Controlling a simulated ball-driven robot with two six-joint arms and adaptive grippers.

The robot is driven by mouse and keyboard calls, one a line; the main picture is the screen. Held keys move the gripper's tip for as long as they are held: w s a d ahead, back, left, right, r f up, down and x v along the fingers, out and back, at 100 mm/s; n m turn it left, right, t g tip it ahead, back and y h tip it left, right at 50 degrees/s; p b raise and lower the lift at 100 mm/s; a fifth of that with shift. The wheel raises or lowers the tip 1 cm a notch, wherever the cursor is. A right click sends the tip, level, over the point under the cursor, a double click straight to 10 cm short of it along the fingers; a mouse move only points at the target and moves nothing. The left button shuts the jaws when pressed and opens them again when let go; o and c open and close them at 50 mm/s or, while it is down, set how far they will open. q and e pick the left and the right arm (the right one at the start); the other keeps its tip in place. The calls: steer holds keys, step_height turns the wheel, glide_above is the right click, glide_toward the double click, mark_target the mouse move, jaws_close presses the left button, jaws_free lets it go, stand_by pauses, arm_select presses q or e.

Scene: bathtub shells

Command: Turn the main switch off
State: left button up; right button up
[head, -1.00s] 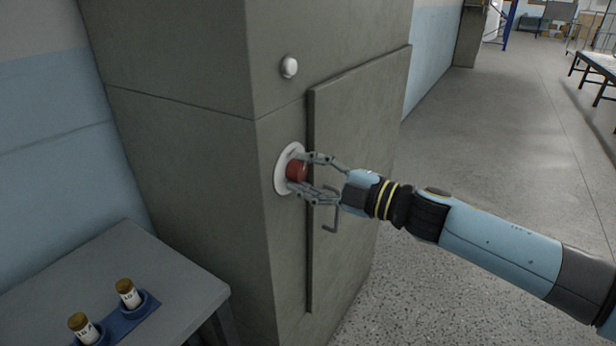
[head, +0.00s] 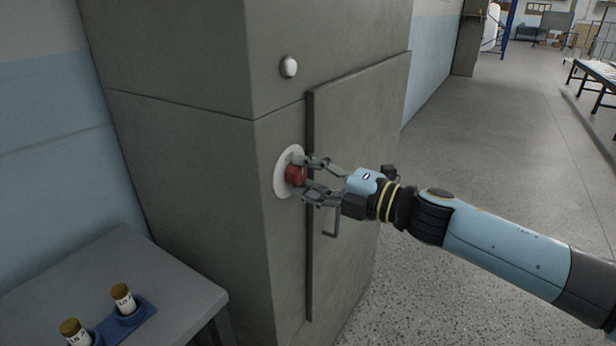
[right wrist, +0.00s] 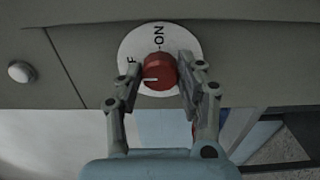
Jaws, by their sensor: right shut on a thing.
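The main switch is a red round knob (head: 295,175) on a white disc (head: 281,180) on the grey cabinet's narrow face. In the right wrist view the red knob (right wrist: 160,71) has a white mark pointing left, towards a partly hidden label of which an "F" shows. "ON" is printed on the white disc (right wrist: 183,40) above the knob. My right gripper (head: 298,176) is shut on the knob, one finger on each side, and it also shows in the right wrist view (right wrist: 160,78). My left gripper is out of view.
A white round button (head: 289,67) sits above the switch. A cabinet door (head: 355,130) with a bar handle (head: 331,222) lies right of it. A grey table (head: 165,275) with two labelled bottles (head: 123,299) stands lower left. Floor at right is open.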

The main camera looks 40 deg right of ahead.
steer(key=shift+f, duration=0.1)
steer(key=o, duration=1.1)
steer(key=shift+o, duration=0.3)
steer(key=shift+s, duration=0.1)
steer(key=v, duration=1.2)
